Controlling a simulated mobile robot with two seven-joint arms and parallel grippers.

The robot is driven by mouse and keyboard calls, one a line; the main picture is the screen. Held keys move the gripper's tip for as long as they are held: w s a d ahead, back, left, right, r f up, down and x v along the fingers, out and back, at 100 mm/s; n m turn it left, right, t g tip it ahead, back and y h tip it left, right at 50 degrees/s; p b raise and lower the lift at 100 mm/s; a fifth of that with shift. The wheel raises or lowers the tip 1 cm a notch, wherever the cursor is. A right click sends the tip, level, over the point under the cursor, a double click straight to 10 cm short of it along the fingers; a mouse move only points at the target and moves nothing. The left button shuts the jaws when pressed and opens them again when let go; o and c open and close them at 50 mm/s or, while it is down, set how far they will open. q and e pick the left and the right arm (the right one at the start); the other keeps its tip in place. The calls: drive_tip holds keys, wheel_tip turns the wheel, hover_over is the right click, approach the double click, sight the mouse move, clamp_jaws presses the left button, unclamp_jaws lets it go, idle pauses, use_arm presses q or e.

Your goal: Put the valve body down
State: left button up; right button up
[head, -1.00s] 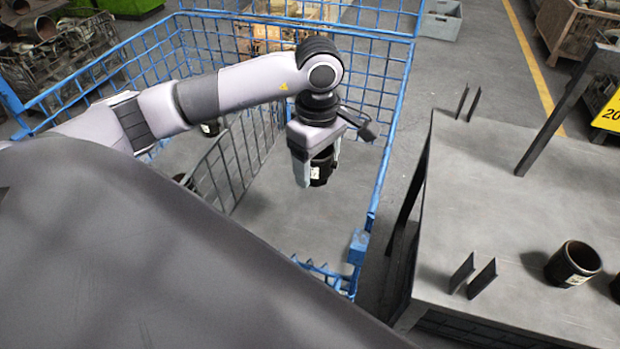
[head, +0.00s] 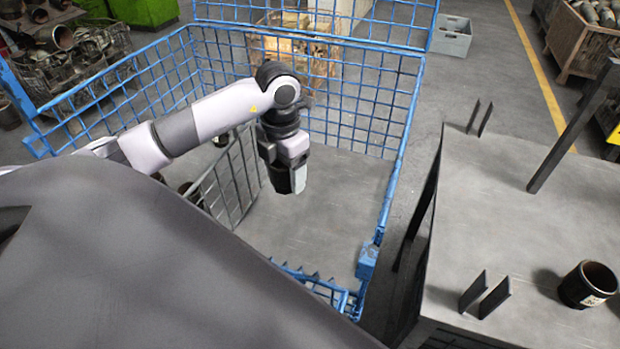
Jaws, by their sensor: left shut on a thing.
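My left gripper (head: 287,182) hangs fingers-down inside the blue wire cage (head: 402,150), above its grey floor (head: 330,215). It is shut on a dark valve body (head: 279,180), which is mostly hidden by the gripper. I cannot tell whether the valve body touches the floor. Another dark valve body (head: 587,284), with a white label, stands on the grey table at the right. My right gripper is not in view.
A grey wire divider (head: 225,185) stands left of the gripper, with dark round parts (head: 185,188) partly visible behind it. The cage floor to the gripper's right is clear. The grey table (head: 520,220) has upright metal plates (head: 487,294).

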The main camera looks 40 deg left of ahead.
sight(290, 238)
use_arm(q)
wheel_tip(290, 238, down, 19)
drive_tip(key=shift+f+b, duration=0.2)
drive_tip(key=shift+b, duration=0.3)
drive_tip(key=shift+f, duration=0.1)
drive_tip(key=shift+f, duration=0.15)
drive_tip(key=o, duration=1.3)
drive_tip(key=shift+o, duration=0.2)
wheel_tip(290, 238, up, 12)
drive_tip(key=shift+r, duration=0.25)
drive_tip(key=shift+p, duration=0.3)
